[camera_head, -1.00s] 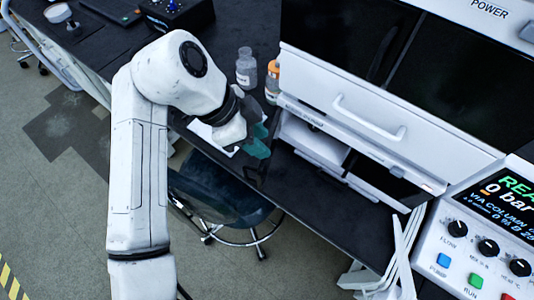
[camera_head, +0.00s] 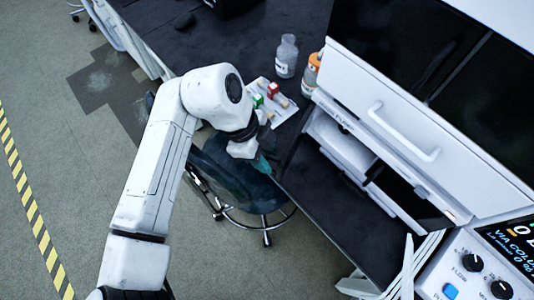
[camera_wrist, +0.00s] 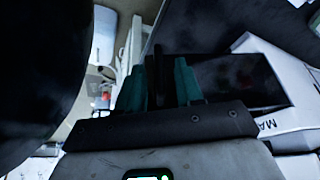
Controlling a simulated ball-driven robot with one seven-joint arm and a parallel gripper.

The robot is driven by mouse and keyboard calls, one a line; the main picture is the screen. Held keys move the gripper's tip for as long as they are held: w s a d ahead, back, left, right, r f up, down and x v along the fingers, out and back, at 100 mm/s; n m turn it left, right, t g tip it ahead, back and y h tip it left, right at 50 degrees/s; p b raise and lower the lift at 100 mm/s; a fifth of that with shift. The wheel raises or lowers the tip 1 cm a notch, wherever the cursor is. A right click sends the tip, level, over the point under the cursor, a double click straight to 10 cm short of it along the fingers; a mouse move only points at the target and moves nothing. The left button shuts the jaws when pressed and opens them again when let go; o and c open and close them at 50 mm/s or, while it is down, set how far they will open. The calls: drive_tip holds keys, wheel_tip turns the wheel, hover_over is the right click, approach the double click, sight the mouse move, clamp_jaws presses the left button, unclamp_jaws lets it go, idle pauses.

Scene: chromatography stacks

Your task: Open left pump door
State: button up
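The low white pump module (camera_head: 322,104) sits under the drawer unit on the dark bench. Its left bay (camera_head: 340,149) is uncovered and shows a pale interior; its right bay (camera_head: 408,198) has a dark glossy front. A thin dark panel (camera_head: 292,154), probably the left pump door seen nearly edge-on, stands out from the module's left end. My gripper (camera_head: 264,166) is just left of this panel, over the bench's front edge. In the wrist view my teal fingers (camera_wrist: 159,80) are apart, with a dark upright strip between them. I cannot tell whether they touch it.
A clear bottle (camera_head: 286,56), an orange-capped bottle (camera_head: 311,75) and small coloured items on a white sheet (camera_head: 284,112) stand left of the module. A drawer handle (camera_head: 402,133) juts out above. A stool (camera_head: 235,185) stands below my arm.

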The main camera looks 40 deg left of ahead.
drive_tip(key=shift+d+f, duration=0.2)
drive_tip(key=shift+f, duration=0.25)
clamp_jaws()
drive_tip(key=shift+w, duration=0.1)
